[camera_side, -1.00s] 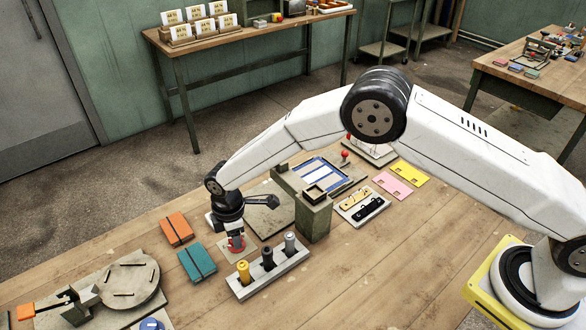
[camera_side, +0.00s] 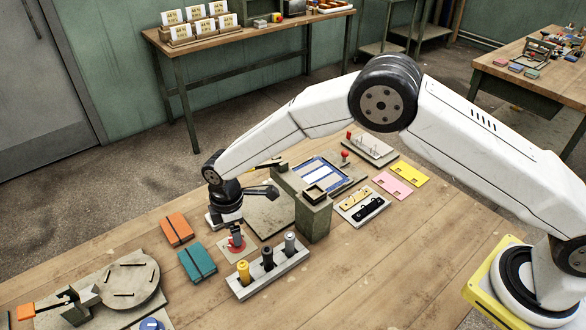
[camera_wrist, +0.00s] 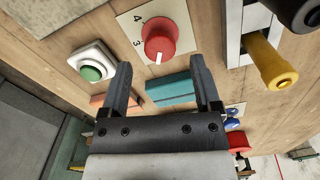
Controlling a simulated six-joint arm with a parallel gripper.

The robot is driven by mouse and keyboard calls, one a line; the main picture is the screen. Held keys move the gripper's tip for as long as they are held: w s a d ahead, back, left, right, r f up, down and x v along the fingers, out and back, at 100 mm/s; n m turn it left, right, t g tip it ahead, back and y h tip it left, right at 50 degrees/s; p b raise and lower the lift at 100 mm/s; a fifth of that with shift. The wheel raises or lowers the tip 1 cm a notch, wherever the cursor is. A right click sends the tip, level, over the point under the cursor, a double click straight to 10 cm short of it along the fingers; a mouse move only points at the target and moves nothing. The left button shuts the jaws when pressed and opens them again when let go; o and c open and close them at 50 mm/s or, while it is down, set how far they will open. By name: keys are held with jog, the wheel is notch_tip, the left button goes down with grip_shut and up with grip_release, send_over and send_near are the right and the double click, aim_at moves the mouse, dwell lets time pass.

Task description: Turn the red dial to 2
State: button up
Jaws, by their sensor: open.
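The red dial (camera_side: 237,245) sits on a pale square plate on the bench. In the wrist view the red dial (camera_wrist: 161,42) shows a white pointer mark toward the picture's bottom. The numerals 4 and 3 show on its plate (camera_wrist: 136,29) to the left; no 2 is readable. My gripper (camera_side: 236,234) is just above the dial in the side view, hiding part of it. In the wrist view my gripper (camera_wrist: 163,82) has its fingers spread wide with nothing between them, and the dial lies beyond the fingertips.
A holder with yellow, black and grey pegs (camera_side: 268,270) stands close right of the dial. Teal (camera_side: 197,262) and orange (camera_side: 177,229) notebooks lie to the left. A green button (camera_wrist: 91,73) is near the dial. A grey-green block (camera_side: 314,217) stands behind the pegs.

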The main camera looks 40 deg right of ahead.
jog(key=shift+r, duration=2.55)
jog(key=shift+d, duration=0.1)
jog(key=shift+d+r, duration=0.2)
jog(key=shift+d, duration=0.05)
jog(key=s+d+r+m, duration=0.2)
jog(key=d, duration=0.3)
jog(key=s+d+r+m+t, duration=0.1)
jog(key=s+d+r+m, duration=0.1)
jog(key=d, duration=0.3)
jog(key=s+d+r+m, duration=0.3)
jog(key=d+m, duration=0.1)
jog(key=d, duration=0.1)
jog(key=shift+d, duration=0.4)
jog(key=s+d+r+m+t, duration=0.1)
jog(key=s+d+m, duration=0.6)
jog(key=s+d, duration=0.3)
jog(key=shift+s+r+t, duration=0.2)
jog(key=shift+s+t, duration=0.1)
jog(key=shift+s, duration=1.9)
